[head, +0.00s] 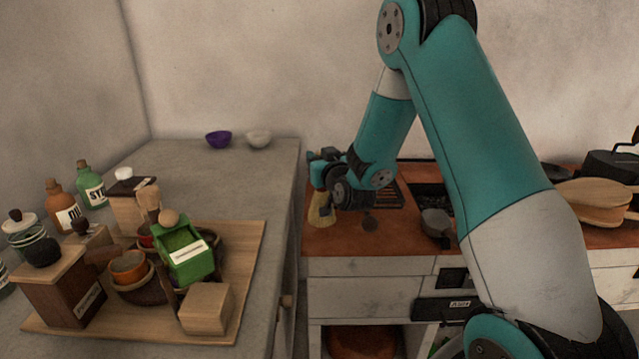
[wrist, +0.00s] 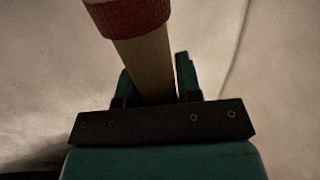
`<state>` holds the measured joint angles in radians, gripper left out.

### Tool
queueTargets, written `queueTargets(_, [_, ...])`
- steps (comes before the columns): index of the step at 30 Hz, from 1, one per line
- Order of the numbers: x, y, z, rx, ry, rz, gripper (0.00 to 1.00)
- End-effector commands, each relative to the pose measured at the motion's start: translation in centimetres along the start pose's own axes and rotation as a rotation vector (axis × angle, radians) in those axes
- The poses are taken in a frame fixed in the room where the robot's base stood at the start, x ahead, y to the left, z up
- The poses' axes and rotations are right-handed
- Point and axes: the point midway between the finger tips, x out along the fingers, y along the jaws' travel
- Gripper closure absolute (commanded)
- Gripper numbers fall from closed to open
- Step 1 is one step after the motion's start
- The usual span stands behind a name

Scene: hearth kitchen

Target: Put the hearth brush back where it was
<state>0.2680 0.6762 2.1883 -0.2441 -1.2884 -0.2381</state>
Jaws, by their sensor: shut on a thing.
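My gripper (head: 326,168) is at the left end of the terracotta-topped counter and is shut on the hearth brush. The brush's tan, flared lower end (head: 321,209) hangs below the gripper in the head view. In the wrist view, the pale wooden handle (wrist: 147,68) with a red band stands between the fingers of my gripper (wrist: 156,82). The rest of the brush is hidden by the gripper or out of frame. I cannot tell whether its lower end touches the counter.
The terracotta counter (head: 345,241) carries a dark grate and a small pan (head: 436,223). On the left, a grey worktop (head: 235,185) holds a crowded wooden board (head: 247,262) with boxes and bowls. Purple (head: 218,139) and pale (head: 258,138) bowls stand at its back.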

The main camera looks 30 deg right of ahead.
Motion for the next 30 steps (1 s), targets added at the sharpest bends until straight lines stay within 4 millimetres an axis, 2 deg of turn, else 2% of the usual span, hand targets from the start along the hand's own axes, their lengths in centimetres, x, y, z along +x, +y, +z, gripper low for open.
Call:
queueTargets(9, [0.0,0.1,4.4,0.002,0.0,0.003,0.92])
queueTargets(23, [0.0,0.1,4.9,0.0,0.001,0.002,0.92])
queueTargets(24, [0.0,0.1,4.9,0.0,0.0,0.002,0.63])
queueTargets(27, [0.0,0.1,4.8,0.0,0.0,0.002,0.42])
queueTargets(30, [0.0,0.1,4.8,0.001,0.0,0.002,0.42])
